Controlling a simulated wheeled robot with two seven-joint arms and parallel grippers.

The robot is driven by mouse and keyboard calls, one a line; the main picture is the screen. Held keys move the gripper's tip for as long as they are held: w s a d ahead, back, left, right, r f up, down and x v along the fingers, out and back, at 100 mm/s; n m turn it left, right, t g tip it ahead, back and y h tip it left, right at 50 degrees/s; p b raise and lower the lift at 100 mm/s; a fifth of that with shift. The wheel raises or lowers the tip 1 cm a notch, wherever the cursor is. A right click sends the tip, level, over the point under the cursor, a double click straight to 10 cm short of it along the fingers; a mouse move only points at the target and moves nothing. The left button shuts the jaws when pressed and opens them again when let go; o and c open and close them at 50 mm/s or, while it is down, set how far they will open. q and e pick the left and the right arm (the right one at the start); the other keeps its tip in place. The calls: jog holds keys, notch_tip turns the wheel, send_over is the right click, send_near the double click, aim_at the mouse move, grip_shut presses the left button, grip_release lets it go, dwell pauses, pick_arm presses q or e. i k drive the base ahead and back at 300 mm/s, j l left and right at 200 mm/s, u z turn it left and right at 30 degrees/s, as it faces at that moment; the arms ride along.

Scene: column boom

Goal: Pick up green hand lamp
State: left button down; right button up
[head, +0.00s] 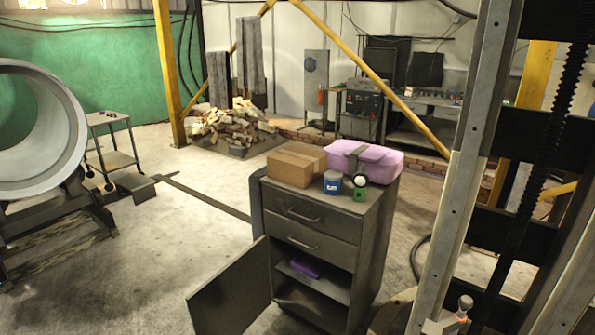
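A small green object with a round whitish face on top, which looks like the green hand lamp (359,194), stands on the top of a grey metal cabinet (341,209). It is near the front right edge of the top, just right of a blue can (333,186) and in front of a pink case (367,162). Its details are too small to make out. Neither of my grippers shows in the head view.
A cardboard box (296,166) sits on the cabinet's left side. The cabinet's lower door (232,292) hangs open, showing a purple item (305,268) on a shelf. A tall steel column (468,165) stands at right. Open floor (185,232) lies left.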

aim_at(359, 180)
jog(key=i+u, duration=0.3)
jog(key=i, duration=1)
jog(key=i+j+z, duration=0.1)
jog(key=i+z, duration=0.25)
jog(key=i, duration=0.2)
jog(key=i+j+z, duration=0.3)
jog(key=i, duration=0.2)
jog(key=i+j+z, duration=0.35)
jog(key=i, duration=0.15)
